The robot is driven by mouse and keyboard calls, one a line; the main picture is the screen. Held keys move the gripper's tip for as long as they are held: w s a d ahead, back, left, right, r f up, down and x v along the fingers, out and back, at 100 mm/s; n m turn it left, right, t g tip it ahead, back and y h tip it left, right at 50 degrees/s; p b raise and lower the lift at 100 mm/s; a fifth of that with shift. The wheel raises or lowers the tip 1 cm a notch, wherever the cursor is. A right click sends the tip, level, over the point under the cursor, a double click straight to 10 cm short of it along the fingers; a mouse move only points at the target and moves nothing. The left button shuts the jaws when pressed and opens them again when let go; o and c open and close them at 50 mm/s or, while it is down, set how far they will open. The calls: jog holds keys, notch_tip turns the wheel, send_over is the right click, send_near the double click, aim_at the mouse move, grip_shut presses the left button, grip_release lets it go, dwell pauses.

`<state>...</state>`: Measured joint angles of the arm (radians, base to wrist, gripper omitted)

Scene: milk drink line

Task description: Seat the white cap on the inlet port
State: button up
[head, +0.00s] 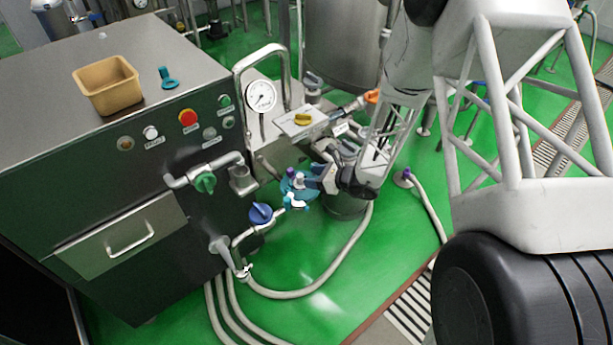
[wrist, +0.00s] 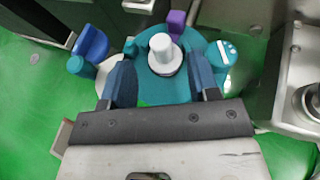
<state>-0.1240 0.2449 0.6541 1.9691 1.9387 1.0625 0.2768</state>
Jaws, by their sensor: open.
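In the wrist view a white stepped cap (wrist: 163,50) stands upright at the middle of a round teal lid (wrist: 147,88). In the head view the small white cap (head: 299,179) and the teal lid (head: 289,188) show just left of my gripper (head: 316,178). My gripper (wrist: 161,76) is open, with one dark blue finger on each side of the cap and a gap to each. I cannot tell whether the fingertips are level with the cap. What lies under the cap is hidden, so I cannot tell whether it sits on the inlet port.
On the lid are a purple fitting (wrist: 176,21) and a teal-and-white fitting (wrist: 222,53). A blue valve handle (wrist: 92,42) stands left, metal housings right. In the head view a tan bin (head: 108,86) and teal part (head: 167,77) lie on the steel cabinet (head: 55,85). Hoses cross the green floor.

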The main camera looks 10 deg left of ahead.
jog(key=shift+v, duration=0.95)
jog(key=shift+r, duration=0.1)
jog(key=s+d+r+n+g+h, duration=0.1)
jog(key=s+d+r+n+g, duration=0.15)
jog(key=s+r+n, duration=0.55)
jog(key=s+d+r+n+g+h, duration=0.1)
jog(key=s+d+r+n+g, duration=0.3)
jog(key=r, duration=0.9)
jog(key=s+d+r+n+t+h, duration=0.2)
jog(key=s+d+r+n+h, duration=0.3)
jog(key=s, duration=0.6)
jog(key=s+d+r+n+t+h, duration=0.2)
jog(key=s+d+r+n+h, duration=0.3)
jog(key=s+d+r, duration=0.5)
jog(key=shift+s+h, duration=0.4)
jog(key=shift+s, duration=0.35)
jog(key=shift+r, duration=0.1)
jog(key=shift+c, duration=0.4)
